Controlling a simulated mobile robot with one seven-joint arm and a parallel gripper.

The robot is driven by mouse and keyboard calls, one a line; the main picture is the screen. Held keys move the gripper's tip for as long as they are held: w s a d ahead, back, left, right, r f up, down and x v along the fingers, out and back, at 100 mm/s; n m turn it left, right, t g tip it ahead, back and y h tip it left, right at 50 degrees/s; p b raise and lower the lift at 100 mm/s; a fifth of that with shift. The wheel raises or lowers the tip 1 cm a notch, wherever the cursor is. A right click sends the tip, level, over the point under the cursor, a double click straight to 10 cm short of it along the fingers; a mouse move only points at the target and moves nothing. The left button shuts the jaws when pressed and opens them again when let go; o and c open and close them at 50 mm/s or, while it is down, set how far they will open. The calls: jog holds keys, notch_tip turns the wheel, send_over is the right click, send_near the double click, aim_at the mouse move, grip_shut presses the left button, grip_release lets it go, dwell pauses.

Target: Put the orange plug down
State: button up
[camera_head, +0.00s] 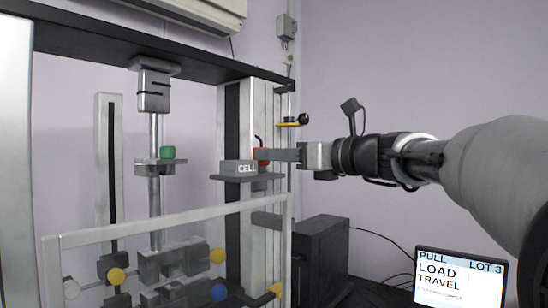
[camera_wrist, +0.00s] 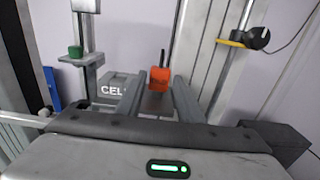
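The orange plug (camera_wrist: 160,76) is upright between the tips of my gripper's two fingers in the wrist view, with a dark cable or stem rising from its top. In the head view my gripper (camera_head: 264,155) reaches in from the right, and a finger hides much of the orange plug (camera_head: 262,184). The plug is at the dark shelf marked CELL (camera_head: 233,178). I cannot tell whether its base touches the shelf.
A green plug (camera_head: 167,153) sits on a small bracket on the post to the left. A clear guard frame (camera_head: 165,226) stands in front of the lower machine. A yellow-and-black bracket (camera_head: 291,123) is behind my gripper. A display (camera_head: 459,281) stands at lower right.

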jog(key=b+v, duration=0.1)
jog(key=v, duration=0.9)
jog(key=s+a+f+n+g+h, duration=0.1)
jog(key=s+f+n+g+h, duration=0.15)
jog(key=s+f+n, duration=0.6)
jog(key=s+a+f+n+g+h, duration=0.1)
jog(key=s+f+n+g+h, duration=0.2)
jog(key=f, duration=1)
jog(key=s+d+f+n+h, duration=0.4)
jog(key=s+d+f+n, duration=0.1)
jog(key=s+f+n, duration=0.1)
jog(key=s+d+f+n+h, duration=0.4)
jog(key=f+n, duration=0.4)
jog(key=f, duration=0.2)
jog(key=shift+s+d+h, duration=0.35)
jog(key=shift+s+d, duration=0.2)
jog(key=shift+s, duration=0.55)
